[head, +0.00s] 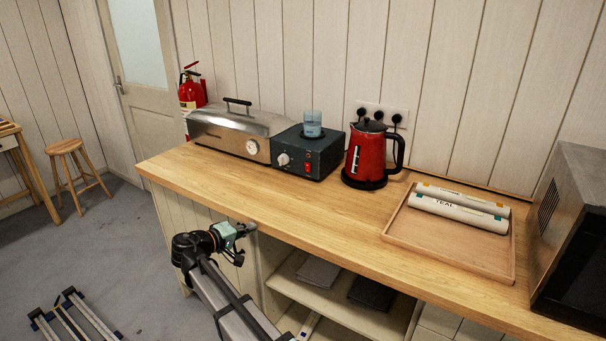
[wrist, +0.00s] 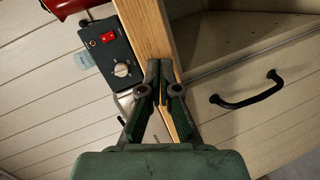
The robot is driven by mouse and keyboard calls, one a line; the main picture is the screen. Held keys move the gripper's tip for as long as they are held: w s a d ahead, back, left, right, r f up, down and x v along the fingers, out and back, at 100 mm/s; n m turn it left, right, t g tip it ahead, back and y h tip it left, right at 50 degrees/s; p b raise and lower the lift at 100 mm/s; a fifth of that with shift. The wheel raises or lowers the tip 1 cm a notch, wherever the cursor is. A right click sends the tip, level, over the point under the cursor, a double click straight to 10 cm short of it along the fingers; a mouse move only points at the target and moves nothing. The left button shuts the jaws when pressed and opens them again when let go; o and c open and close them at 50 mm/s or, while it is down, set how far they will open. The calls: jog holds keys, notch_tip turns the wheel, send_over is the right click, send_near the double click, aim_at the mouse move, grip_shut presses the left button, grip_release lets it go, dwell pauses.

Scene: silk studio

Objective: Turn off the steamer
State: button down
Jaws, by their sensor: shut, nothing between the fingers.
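The likely steamer is a long metal box with a lid and dark handle (head: 230,130), standing at the left of the counter. A round white dial is on its front. Beside it on the right is a dark box (head: 306,155) with a pale knob and a small red switch. The dark box also shows in the wrist view (wrist: 108,52), with its red switch (wrist: 107,38) and knob (wrist: 121,70). My gripper (head: 250,227) is at the counter's front edge, apart from both. In the wrist view, its fingers (wrist: 161,68) are shut and empty.
A blue glass (head: 312,122) stands on the dark box. A red kettle (head: 366,155) stands right of it. A wooden tray (head: 400,238) with rolls and a microwave (head: 570,240) are farther right. The counter's front strip (head: 290,208) is clear. A black drawer handle (wrist: 246,97) shows in the wrist view.

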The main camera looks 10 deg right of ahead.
aim_at(308, 166)
jog(key=r, duration=0.3)
jog(key=shift+d+r+m+t+h+b, duration=0.3)
jog(key=shift+d+t, duration=0.1)
jog(key=shift+w+d+r+n+t+h+b, duration=0.15)
jog(key=shift+d+r+n+t+b, duration=0.25)
jog(key=shift+d+n+t, duration=0.35)
jog(key=shift+w+d+r+n+t+h+b, duration=0.25)
jog(key=shift+d+n+t+b, duration=0.3)
jog(key=shift+n, duration=0.35)
jog(key=shift+w+d+r+n+t+h+b, duration=0.1)
jog(key=shift+d+r+n+t+b, duration=0.35)
jog(key=shift+n+t, duration=0.35)
jog(key=shift+d+f, duration=0.1)
jog(key=p+x, duration=0.4)
jog(key=x, duration=1.9)
jog(key=shift+w+d+f, duration=0.1)
jog(key=shift+w+d, duration=0.25)
